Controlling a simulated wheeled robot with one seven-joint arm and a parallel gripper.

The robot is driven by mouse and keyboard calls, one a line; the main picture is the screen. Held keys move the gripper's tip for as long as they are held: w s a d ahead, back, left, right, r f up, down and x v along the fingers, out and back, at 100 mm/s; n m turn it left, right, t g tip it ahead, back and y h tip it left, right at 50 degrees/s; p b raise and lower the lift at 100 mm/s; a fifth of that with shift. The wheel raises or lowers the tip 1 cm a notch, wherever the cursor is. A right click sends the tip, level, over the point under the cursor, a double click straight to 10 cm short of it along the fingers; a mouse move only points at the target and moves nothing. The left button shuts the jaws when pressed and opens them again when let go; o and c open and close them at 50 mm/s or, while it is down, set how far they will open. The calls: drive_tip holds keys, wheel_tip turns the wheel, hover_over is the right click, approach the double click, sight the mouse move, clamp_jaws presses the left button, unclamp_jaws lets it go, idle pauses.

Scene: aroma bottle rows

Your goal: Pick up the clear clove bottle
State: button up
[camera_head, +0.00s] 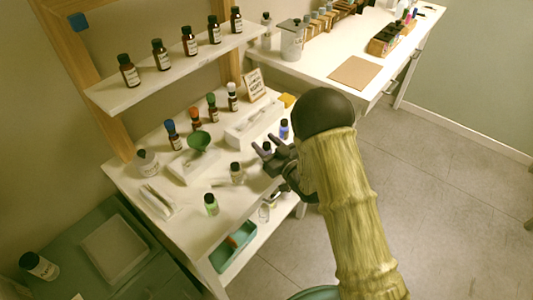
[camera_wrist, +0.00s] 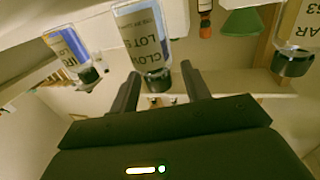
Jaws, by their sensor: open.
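The clear clove bottle (camera_wrist: 143,35) has a black cap and a pale label reading "CLOV" and "LOT". In the wrist view it hangs upside down in the picture, with its cap between my two finger outlines. In the head view a dark-capped bottle (camera_head: 267,146) at my fingers appears to be this one, mostly hidden by them. My gripper (camera_head: 261,155) is open over the lower white table. It also shows in the wrist view (camera_wrist: 160,74), with nothing clamped. I cannot tell whether the fingertips reach around the bottle or stop just short.
A blue bottle (camera_head: 284,129) and another dark-capped clear bottle (camera_head: 236,172) stand close on either side. A green funnel (camera_head: 201,141), a white tray (camera_head: 250,127) and a green-tinted bottle (camera_head: 211,204) are also near. The upper shelf (camera_head: 180,72) holds several brown bottles.

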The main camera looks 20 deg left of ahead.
clamp_jaws()
drive_tip(key=shift+r, duration=0.1)
wheel_tip(320, 180, up, 10)
drive_tip(key=shift+f, duration=0.1)
idle(0.5)
idle(0.4)
drive_tip(key=shift+r+p, duration=1.6)
drive_tip(key=shift+r, duration=1.4)
